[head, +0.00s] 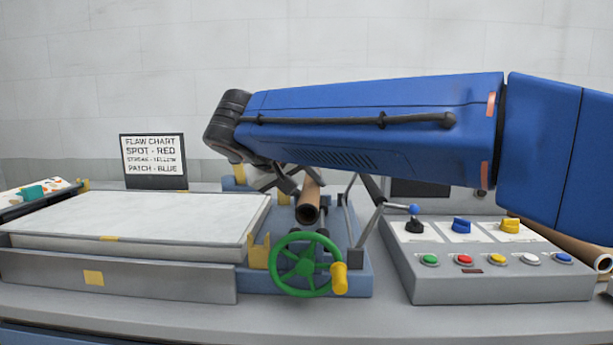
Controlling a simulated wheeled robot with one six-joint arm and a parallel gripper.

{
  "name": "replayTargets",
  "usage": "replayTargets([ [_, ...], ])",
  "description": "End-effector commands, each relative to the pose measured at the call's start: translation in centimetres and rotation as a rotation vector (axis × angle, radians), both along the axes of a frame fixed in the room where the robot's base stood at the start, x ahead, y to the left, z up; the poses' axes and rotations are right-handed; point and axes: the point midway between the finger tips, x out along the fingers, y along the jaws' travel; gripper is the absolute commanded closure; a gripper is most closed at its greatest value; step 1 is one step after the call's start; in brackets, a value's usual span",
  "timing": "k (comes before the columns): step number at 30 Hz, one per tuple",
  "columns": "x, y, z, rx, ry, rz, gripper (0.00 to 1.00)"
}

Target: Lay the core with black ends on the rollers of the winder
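A brown hollow core (308,207) points its near end toward me, above the blue bed of the winder (358,283). My gripper (285,184) is at the core's upper left, below my blue arm. Its dark fingers are partly seen, and I cannot tell whether they grip the core or are only beside it. The core's far end and the winder's rollers are mostly hidden. The winder has a green handwheel (304,264) with a yellow knob in front.
A white-topped table (130,217) adjoins the winder on the left. A grey control box (500,278) with several buttons and knobs stands right; a blue-knobbed lever (372,222) rises between. More brown tubes (575,247) lie far right. A flaw chart (153,160) stands behind.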

Motion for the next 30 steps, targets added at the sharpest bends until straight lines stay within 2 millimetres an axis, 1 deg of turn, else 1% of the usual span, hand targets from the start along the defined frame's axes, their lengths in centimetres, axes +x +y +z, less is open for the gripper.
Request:
replayTargets([
  [9,0.0,0.0,-2.5,-0.001,0.0,0.001,1.0],
  [15,0.0,0.0,-3.5,0.001,0.0,0.001,1.0],
  [20,0.0,0.0,-3.8,0.001,0.0,0.0,1.0],
  [30,0.0,0.0,-3.8,0.001,0.0,0.001,1.0],
])
